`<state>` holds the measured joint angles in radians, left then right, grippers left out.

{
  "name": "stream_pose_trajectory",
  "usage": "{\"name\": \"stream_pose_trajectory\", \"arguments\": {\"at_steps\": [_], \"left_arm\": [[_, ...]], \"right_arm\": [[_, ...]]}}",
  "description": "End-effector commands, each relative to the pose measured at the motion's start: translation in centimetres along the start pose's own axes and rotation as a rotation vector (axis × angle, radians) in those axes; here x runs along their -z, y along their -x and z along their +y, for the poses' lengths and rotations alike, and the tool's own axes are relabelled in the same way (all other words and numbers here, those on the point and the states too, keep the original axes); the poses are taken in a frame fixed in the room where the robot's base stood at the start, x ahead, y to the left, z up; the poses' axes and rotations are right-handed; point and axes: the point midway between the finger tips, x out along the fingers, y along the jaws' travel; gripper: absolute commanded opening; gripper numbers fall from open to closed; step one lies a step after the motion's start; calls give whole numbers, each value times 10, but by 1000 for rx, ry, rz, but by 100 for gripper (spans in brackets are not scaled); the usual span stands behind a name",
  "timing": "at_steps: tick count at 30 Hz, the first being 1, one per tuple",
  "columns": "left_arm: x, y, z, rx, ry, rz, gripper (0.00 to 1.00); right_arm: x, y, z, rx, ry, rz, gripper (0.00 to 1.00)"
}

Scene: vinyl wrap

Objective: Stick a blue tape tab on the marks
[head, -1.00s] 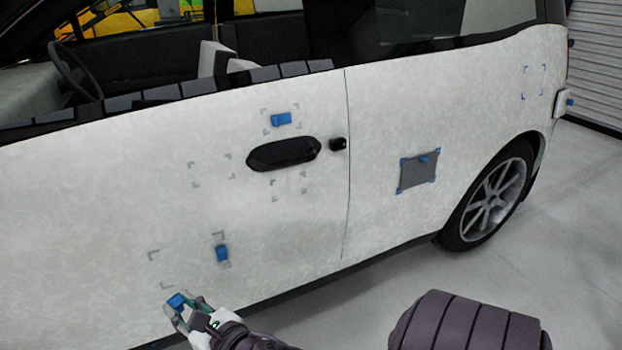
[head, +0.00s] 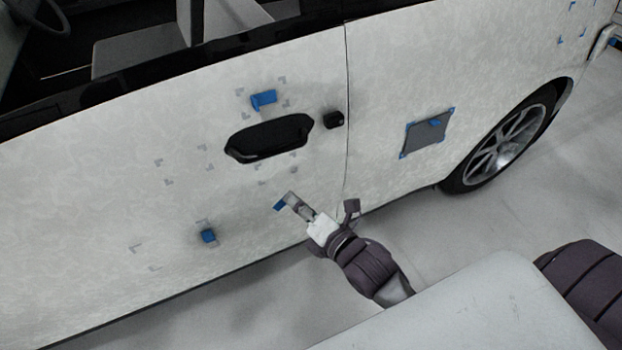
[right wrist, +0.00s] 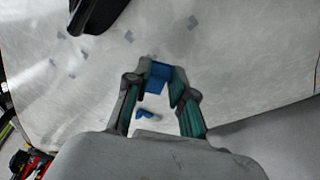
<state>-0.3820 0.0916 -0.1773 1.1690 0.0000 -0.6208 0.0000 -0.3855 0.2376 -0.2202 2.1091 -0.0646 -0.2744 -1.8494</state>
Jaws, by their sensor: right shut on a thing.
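My right gripper (head: 285,201) is shut on a small blue tape tab (head: 278,206), below the black door handle. In the right wrist view the held tab (right wrist: 158,76) sits between the fingertips; contact with the door is unclear. Grey corner marks lie on the white door under the handle (head: 280,174), left of it (head: 168,163) and at lower left (head: 136,250). One blue tab (head: 264,99) is stuck amid marks above the handle, another (head: 208,236) on the lower door. My left gripper is not in view.
The black door handle (head: 268,138) and a round black knob (head: 333,119) stick out from the door. A grey patch (head: 425,142) with blue corners is on the rear panel, near the wheel (head: 508,138). The grey floor is clear below the car.

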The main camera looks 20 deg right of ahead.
Motion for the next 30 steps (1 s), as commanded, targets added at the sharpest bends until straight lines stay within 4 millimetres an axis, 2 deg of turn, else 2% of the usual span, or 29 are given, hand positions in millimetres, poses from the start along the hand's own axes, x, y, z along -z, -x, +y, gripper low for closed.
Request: {"name": "stream_pose_trajectory", "arguments": {"at_steps": [1,6,9,12,19,30], "left_arm": [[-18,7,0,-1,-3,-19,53],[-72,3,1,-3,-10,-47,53],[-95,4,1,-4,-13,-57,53],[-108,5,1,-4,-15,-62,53],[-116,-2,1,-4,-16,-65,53],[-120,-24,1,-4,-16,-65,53]], "right_arm": [[-6,5,11,-4,-106,-2,0],[-13,14,13,-26,-366,-37,0],[-17,18,11,-32,-447,-62,0],[-19,21,10,-38,-492,-80,0],[-21,13,5,-43,-509,-90,0],[-30,-28,2,-44,-507,-89,0]]}}
